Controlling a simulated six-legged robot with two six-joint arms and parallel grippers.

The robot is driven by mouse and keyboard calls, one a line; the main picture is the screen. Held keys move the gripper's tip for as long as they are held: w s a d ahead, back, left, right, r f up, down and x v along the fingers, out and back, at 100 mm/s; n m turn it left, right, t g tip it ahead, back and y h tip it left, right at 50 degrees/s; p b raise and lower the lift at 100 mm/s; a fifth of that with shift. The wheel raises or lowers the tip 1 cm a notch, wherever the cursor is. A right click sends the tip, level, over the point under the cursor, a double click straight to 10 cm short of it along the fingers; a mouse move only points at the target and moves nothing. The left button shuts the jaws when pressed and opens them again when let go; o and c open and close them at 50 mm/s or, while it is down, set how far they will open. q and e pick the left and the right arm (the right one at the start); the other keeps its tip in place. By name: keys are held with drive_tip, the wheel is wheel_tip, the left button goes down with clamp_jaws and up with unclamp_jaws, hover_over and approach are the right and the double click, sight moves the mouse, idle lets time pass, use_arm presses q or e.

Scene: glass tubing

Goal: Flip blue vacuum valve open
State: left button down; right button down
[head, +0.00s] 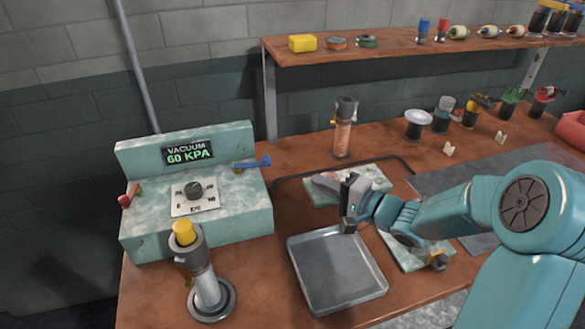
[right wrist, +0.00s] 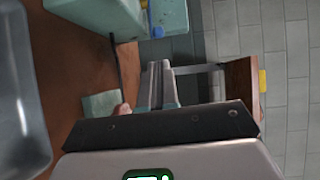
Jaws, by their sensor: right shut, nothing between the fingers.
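The blue vacuum valve (head: 252,162) is a small lever on the upper right edge of the pale green vacuum console (head: 245,205). Its handle lies nearly level. The console display (head: 188,154) reads VACUUM 60 KPA. In the right wrist view a small blue piece (right wrist: 157,31), likely the same valve, shows near the top, beyond the fingers. My right gripper (head: 338,186) is shut and empty. It is above the bench, to the right of the valve and clearly apart from it. It also shows in the right wrist view (right wrist: 160,75). My left gripper is not in view.
A red lever (head: 128,195) sits on the console's left side, and a dial (head: 194,191) on its front. A yellow-capped cylinder (head: 204,275) stands before it. A grey tray (head: 337,271) lies below my gripper. A copper-coloured cylinder (head: 343,135) stands behind. A shelf (head: 400,55) runs along the wall.

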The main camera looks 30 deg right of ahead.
sight(269, 160)
drive_tip(key=p+x, duration=0.1)
drive_tip(key=x, duration=1.1)
drive_tip(key=shift+w+a, duration=0.2)
drive_tip(key=shift+w, duration=0.25)
drive_tip(key=shift+w+d+r+p, duration=0.1)
drive_tip(key=shift+w+d+p, duration=0.65)
drive_tip(key=shift+w, duration=0.2)
